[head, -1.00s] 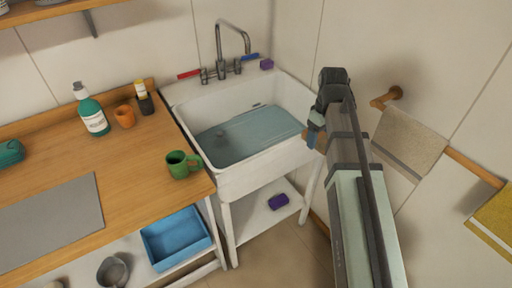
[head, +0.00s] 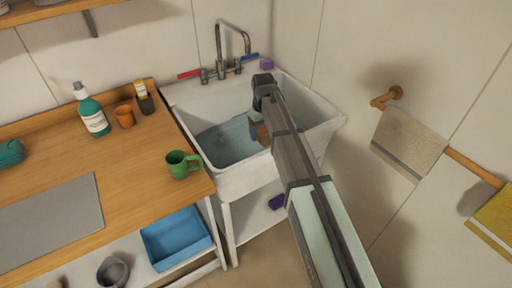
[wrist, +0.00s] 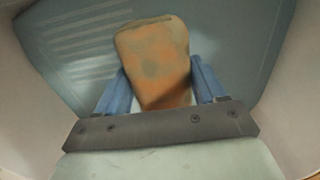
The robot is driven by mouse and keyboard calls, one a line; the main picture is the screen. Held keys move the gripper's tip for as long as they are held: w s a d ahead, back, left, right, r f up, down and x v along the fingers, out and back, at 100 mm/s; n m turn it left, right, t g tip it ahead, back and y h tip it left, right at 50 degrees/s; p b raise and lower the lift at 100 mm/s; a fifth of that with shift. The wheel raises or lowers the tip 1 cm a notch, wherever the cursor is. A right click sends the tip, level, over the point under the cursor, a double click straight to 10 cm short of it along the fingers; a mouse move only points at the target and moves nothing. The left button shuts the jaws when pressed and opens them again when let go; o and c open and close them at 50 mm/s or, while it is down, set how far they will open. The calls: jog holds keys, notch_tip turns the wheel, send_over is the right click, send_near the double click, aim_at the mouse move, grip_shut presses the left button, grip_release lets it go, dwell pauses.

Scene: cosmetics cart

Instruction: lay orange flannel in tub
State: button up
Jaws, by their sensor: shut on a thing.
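The orange flannel (wrist: 155,62) is a folded, patchy orange-brown piece between the blue fingers of my gripper (wrist: 158,82) in the wrist view. My gripper is shut on the flannel and points down over the white sink-like tub (head: 232,181). Blue-grey water (head: 222,143) lies in the tub. I cannot tell whether the flannel touches the water.
A tap (head: 220,60) stands behind the tub, with a purple block (head: 267,64) on the back ledge. A green mug (head: 182,165) stands on the wooden counter (head: 140,170) to the left. A blue bin (head: 176,238) sits below. A beige towel (head: 408,143) hangs on the right wall.

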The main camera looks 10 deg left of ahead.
jog(key=shift+a+f, duration=0.75)
jog(key=shift+f, duration=0.1)
jog(key=shift+a+f, duration=0.1)
jog(key=shift+f, duration=4.95)
jog(key=shift+f, duration=0.15)
jog(key=o, duration=1)
notch_tip(320, 180, up, 12)
jog(key=shift+r, duration=0.15)
